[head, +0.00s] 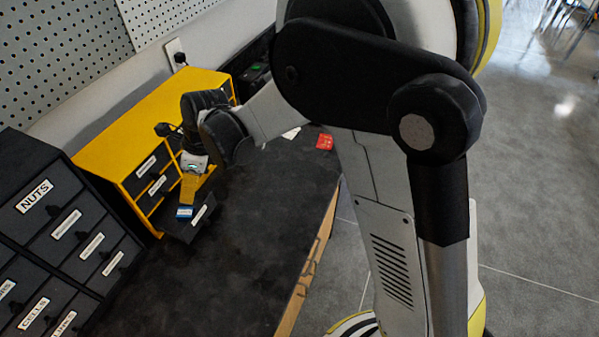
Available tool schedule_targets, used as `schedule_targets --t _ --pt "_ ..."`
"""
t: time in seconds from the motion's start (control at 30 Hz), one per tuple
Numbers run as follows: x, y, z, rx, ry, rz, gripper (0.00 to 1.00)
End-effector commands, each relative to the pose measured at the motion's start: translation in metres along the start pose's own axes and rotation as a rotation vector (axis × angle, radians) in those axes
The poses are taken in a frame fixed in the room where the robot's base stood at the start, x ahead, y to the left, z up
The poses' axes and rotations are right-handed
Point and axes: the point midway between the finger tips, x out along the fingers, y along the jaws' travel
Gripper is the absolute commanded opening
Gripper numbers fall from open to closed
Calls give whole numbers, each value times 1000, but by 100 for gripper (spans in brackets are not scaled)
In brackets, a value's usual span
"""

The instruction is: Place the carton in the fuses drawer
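A small box with a blue and white end (184,212), which looks like the carton, shows at the pulled-out dark drawer (178,229) of the yellow cabinet (115,130). A tan-yellow part (188,188) runs from the box up to my gripper (193,166); I cannot tell if it belongs to the carton. My gripper points down over the open drawer. Its fingertips are too small and covered to read, so I cannot tell if they grip the box. I cannot tell if the box is inside the drawer or just above it. The drawer's label is unreadable.
A dark drawer cabinet (50,240) with a NUTS label stands at the left. A red item (325,142) and a white item (291,133) lie on the dark worktop (225,275). The worktop's front is clear. A pegboard wall (60,50) rises behind.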

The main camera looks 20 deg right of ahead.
Motion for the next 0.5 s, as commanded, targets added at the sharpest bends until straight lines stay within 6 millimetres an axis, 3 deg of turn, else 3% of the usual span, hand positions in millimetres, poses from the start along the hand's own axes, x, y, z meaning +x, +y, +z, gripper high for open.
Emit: schedule_targets --t 0.17,0.3,0.5 --pt "-66 -5 -33 -269 21 -89 48" --pt "-136 2 -80 -636 94 -190 48" --pt "-208 32 -156 -1174 289 -278 48"
